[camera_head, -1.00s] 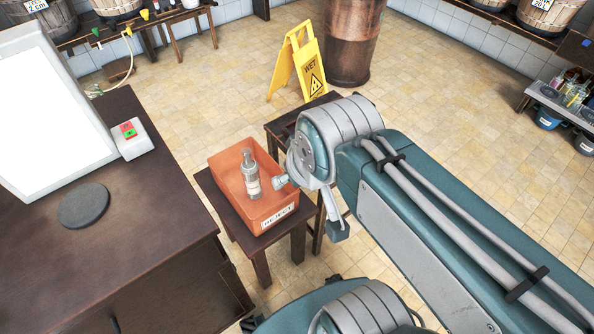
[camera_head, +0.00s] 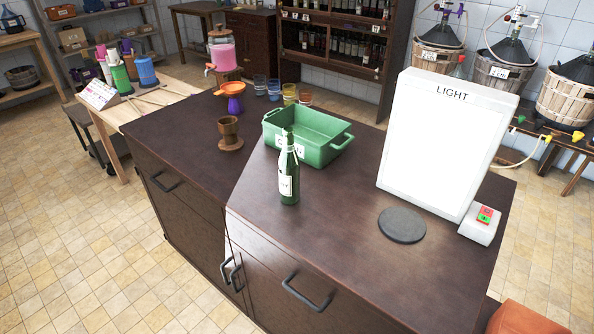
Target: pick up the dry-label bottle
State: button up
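A green glass bottle (camera_head: 289,170) with a pale label stands upright on the dark wooden counter (camera_head: 330,245), near its front edge. Dark lettering shows on the label, too small to read surely. It stands just in front of a green tub (camera_head: 308,136) with a white label, partly covering that label. My gripper is not in this view, so its state and position are hidden.
A light panel (camera_head: 440,143), a dark round disc (camera_head: 402,225) and a switch box (camera_head: 481,225) are on the counter's right. An orange tub (camera_head: 527,318) shows bottom right. Tiled floor at left is clear.

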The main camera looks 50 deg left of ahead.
aim_at(288, 161)
jog(key=j+u, duration=0.1)
jog(key=u, duration=0.35)
jog(key=k+j+u, duration=0.1)
jog(key=u, duration=0.35)
jog(key=j+u, duration=0.1)
jog(key=u, duration=0.35)
jog(key=j+u, duration=0.1)
jog(key=u, duration=0.35)
